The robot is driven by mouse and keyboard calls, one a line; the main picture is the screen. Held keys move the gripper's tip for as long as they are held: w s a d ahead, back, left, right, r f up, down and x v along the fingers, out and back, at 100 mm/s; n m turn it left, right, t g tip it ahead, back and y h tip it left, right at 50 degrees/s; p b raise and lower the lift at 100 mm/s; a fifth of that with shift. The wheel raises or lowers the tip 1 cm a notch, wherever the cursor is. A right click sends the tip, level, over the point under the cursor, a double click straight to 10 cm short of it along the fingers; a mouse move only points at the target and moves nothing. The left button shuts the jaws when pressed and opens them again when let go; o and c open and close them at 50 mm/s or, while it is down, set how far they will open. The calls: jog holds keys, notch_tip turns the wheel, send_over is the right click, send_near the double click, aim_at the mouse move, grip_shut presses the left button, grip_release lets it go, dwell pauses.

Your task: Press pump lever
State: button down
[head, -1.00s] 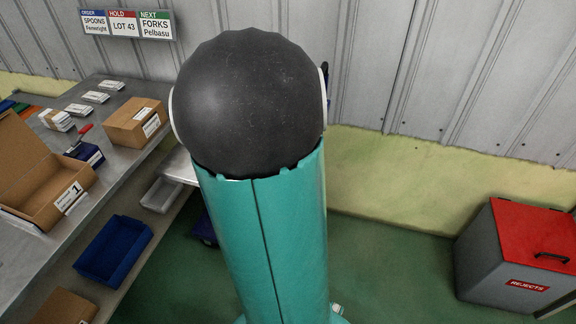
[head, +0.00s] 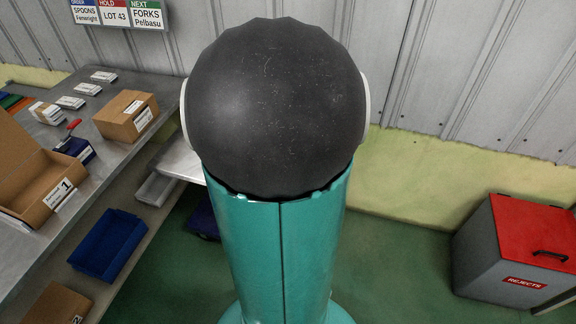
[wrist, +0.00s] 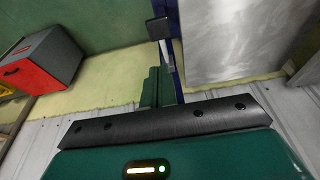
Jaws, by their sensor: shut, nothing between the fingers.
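A black pad on a short silver bar, which looks like the pump lever (wrist: 158,28), shows at the top middle of the wrist view. It lies beside a dark blue frame (wrist: 178,70) with a steel top (wrist: 235,38). My gripper (wrist: 154,70) shows as dark green fingers held together, shut and empty. Its tips appear just below the lever in the picture; I cannot tell whether they touch. In the head view my arm blocks the middle and hides the lever and gripper; only a corner of the steel top (head: 182,160) shows.
A grey bin with a red lid (head: 515,250) stands on the right against the wall. A workbench (head: 95,185) with cardboard boxes (head: 126,115) runs along the left, with a blue tray (head: 108,246) below. The green floor (head: 395,270) right of my arm is clear.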

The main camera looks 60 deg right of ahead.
jog(key=x, duration=1.2)
jog(key=shift+s+a+f, duration=0.1)
jog(key=shift+a+f, duration=0.15)
jog(key=shift+f, duration=0.7)
